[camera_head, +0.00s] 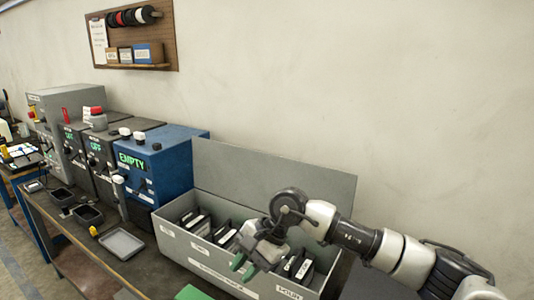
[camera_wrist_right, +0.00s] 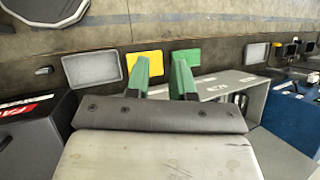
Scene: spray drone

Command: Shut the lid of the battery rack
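The battery rack (camera_head: 205,258) is a long grey open-topped box on the bench, with black batteries standing in its slots. Its flat grey lid (camera_head: 265,178) stands raised along the back edge, so the rack is open. My right gripper (camera_head: 244,267) has green fingertips and hangs over the front part of the rack, in front of the lid. In the right wrist view its fingers (camera_wrist_right: 163,80) are apart with nothing between them. The rack's grey wall (camera_wrist_right: 215,87) shows beyond and right of the fingers there. My left gripper is not in view.
A blue box (camera_head: 172,165) with an "EMPTY" display stands left of the rack, with dark units (camera_head: 92,150) further left. A grey tray (camera_head: 121,243) and a green pad (camera_head: 193,293) lie in front. A pegboard shelf (camera_head: 135,38) hangs on the wall.

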